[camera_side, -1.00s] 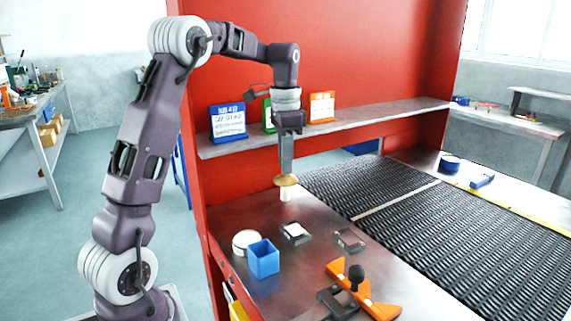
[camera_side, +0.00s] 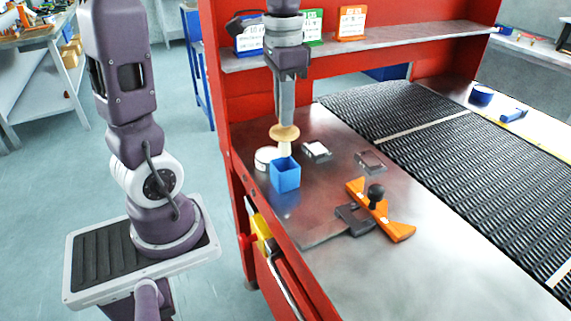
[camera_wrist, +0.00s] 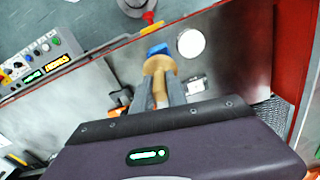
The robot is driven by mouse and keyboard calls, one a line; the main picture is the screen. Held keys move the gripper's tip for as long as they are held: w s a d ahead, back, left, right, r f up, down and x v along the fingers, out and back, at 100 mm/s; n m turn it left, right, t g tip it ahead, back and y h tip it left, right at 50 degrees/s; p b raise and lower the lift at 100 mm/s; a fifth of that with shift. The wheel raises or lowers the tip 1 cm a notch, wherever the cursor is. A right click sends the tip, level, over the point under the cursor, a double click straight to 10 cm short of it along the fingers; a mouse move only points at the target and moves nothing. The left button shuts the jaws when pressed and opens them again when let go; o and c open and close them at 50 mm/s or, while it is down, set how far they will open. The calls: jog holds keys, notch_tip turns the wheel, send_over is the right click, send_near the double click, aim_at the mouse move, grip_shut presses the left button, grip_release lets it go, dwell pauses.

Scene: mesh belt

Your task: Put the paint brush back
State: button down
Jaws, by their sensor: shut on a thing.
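My gripper (camera_side: 284,118) is shut on the paint brush (camera_side: 284,133), which hangs upright with its tan, wide part just below the fingers and a pale end pointing down. In the wrist view the brush (camera_wrist: 160,68) shows tan between my fingers. A blue square open-topped box (camera_side: 285,175) stands on the metal table near its left edge. In the side view the brush's pale end is just above and behind the box's rim. In the wrist view the blue box (camera_wrist: 158,49) is partly hidden behind the brush. I cannot tell whether they touch.
A round white-topped container (camera_side: 266,157) stands close beside the blue box. Two small grey blocks (camera_side: 317,151) (camera_side: 370,161) and an orange tool with a black knob (camera_side: 381,210) lie to the right. A dark mesh belt (camera_side: 470,160) runs behind.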

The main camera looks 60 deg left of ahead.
aim_at(284, 132)
notch_tip(284, 132, down, 7)
jog(key=shift+f, duration=0.2)
jog(key=shift+f, duration=0.3)
jog(key=c, duration=1.3)
grip_release()
jog(key=shift+w, duration=0.1)
notch_tip(284, 132, up, 12)
jog(key=shift+r, duration=0.2)
jog(key=s+d+t, duration=0.2)
jog(key=s+d, duration=0.1)
jog(key=s, duration=0.1)
jog(key=s+d+f+n+t, duration=0.1)
jog(key=s+d, duration=0.3)
jog(key=s+d+t, duration=0.2)
jog(key=s+d, duration=0.2)
jog(key=shift+f+n+t, duration=0.3)
jog(key=shift+n, duration=0.1)
